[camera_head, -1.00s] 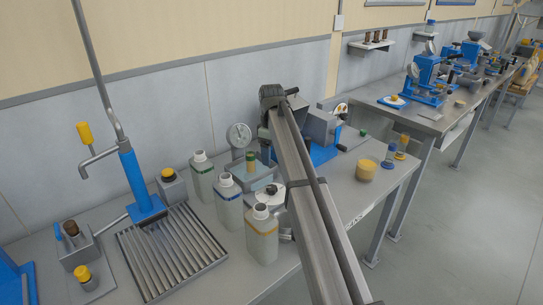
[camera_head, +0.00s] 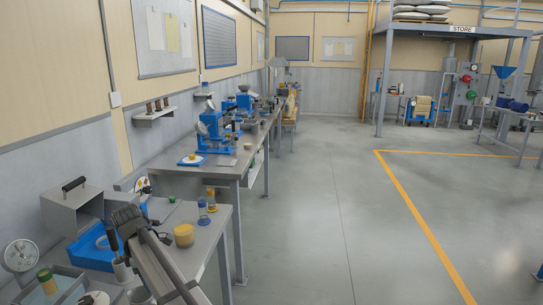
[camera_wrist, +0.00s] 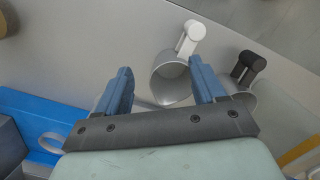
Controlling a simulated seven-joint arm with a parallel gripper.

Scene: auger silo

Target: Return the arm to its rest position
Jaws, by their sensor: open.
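My gripper (camera_wrist: 159,74) shows in the wrist view with its two blue fingers spread apart and nothing held between them. A metal cup with a white handle (camera_wrist: 169,82) lies beyond the fingertips, seen through the gap. A second vessel with a black handle (camera_wrist: 246,72) is just right of the right finger, partly hidden by it. In the head view my arm (camera_head: 158,262) reaches over the near bench at the lower left. The fingers cannot be made out there.
The near bench (camera_head: 205,238) holds a grey box with a handle (camera_head: 72,208), a dial gauge (camera_head: 19,256), a yellow tub (camera_head: 184,235) and small bottles (camera_head: 207,208). A second bench with blue machines (camera_head: 213,133) stands behind. The floor to the right (camera_head: 325,215) is clear.

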